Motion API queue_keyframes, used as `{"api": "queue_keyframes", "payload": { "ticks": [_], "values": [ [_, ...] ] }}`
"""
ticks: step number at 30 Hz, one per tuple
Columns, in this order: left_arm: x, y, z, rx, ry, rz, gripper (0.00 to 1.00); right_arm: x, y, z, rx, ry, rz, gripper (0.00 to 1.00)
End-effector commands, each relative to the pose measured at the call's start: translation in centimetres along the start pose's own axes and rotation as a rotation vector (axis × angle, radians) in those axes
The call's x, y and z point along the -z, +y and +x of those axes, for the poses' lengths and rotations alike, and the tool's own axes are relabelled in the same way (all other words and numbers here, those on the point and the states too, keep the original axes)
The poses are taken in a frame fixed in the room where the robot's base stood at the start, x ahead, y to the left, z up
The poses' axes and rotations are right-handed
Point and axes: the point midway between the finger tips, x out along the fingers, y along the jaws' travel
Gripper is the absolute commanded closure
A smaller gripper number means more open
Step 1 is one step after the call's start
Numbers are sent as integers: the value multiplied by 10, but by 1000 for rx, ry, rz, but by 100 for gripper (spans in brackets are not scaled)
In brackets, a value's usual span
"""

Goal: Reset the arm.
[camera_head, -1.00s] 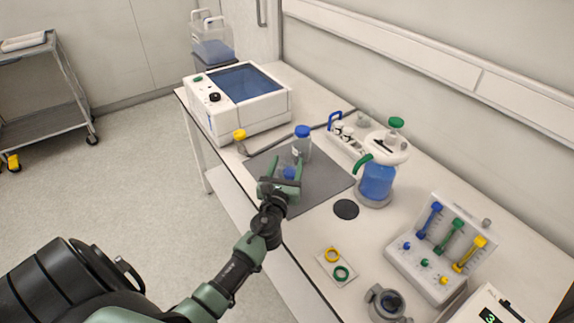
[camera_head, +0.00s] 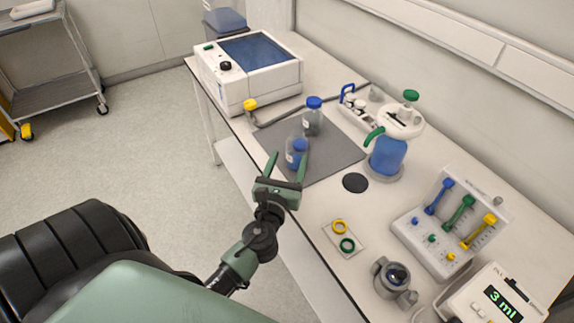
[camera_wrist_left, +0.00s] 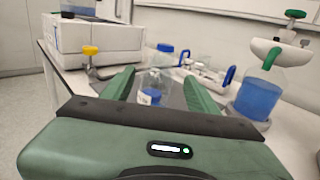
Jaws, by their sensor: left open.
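My left gripper (camera_head: 286,168) is open and empty. It is at the near edge of the bench, with its two green fingers pointing toward the dark grey mat (camera_head: 340,157). In the left wrist view the bottle (camera_wrist_left: 151,90) shows between the fingers, further off. A second blue-capped bottle (camera_head: 312,117) stands behind it on the mat. My right gripper is not in view.
A white machine with a blue lid (camera_head: 247,75) stands at the far left of the bench. A blue-filled vessel (camera_head: 387,157) stands right of the mat. A rack with coloured handles (camera_head: 445,235), yellow and green rings (camera_head: 343,237) and a "3 ml" display unit (camera_head: 497,300) are nearer.

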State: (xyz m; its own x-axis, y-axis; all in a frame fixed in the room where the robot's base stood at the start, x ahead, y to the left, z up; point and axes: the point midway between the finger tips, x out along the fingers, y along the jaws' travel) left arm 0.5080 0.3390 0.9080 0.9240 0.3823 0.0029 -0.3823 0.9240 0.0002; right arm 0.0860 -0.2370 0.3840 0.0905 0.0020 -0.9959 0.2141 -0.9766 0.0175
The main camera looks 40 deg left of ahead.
Motion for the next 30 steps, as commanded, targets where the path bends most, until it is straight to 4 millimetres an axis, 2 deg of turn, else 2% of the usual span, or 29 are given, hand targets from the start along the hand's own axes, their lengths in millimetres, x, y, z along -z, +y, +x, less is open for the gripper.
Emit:
{"api": "queue_keyframes", "payload": {
  "ticks": [6,20,23,26,29,30],
  "values": [
    [0,0,-12,0,1,-1,41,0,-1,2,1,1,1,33],
    [0,0,-12,0,0,-1,41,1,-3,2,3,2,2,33],
    [-1,3,-14,-16,7,-53,41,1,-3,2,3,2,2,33],
    [1,16,-21,-86,43,-277,41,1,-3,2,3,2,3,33],
    [14,35,-41,-227,118,-690,41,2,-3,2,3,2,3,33],
    [24,40,-53,-305,158,-886,41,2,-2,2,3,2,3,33]
  ]
}}
